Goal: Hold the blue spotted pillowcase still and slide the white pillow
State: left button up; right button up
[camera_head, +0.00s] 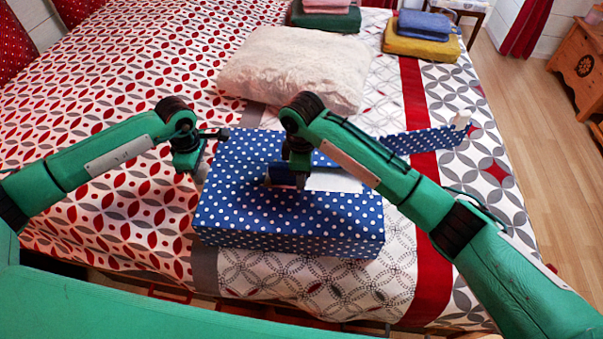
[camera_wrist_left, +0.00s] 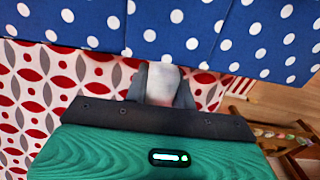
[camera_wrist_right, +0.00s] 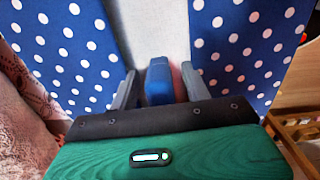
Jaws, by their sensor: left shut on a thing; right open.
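The blue spotted pillowcase (camera_head: 250,215) lies box-like on the near part of the bed. A pale strip (camera_head: 332,181) shows between its spotted panels. The white pillow (camera_head: 297,65) lies flat beyond it, apart from it. My left gripper (camera_head: 203,172) is at the pillowcase's left edge; in the left wrist view it is shut on a small white tab (camera_wrist_left: 163,82) beside the spotted cloth (camera_wrist_left: 200,40). My right gripper (camera_head: 278,180) is over the pillowcase's middle, open, with its fingers either side of a small blue block with a red side (camera_wrist_right: 160,82). Contact there is unclear.
A spotted strip with a white end (camera_head: 425,140) extends right over the bed. Folded towels, yellow and blue (camera_head: 420,42) and green and pink (camera_head: 325,15), lie at the far side. A wooden chest (camera_head: 578,65) stands right. Patterned bedspread left of the pillow is clear.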

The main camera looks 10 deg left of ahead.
notch_tip(320, 180, up, 11)
jog(key=shift+r, duration=0.1)
dwell(0.3)
pick_arm(q)
jog(key=o, duration=1)
notch_tip(320, 180, up, 12)
jog(key=shift+a+r, duration=0.1)
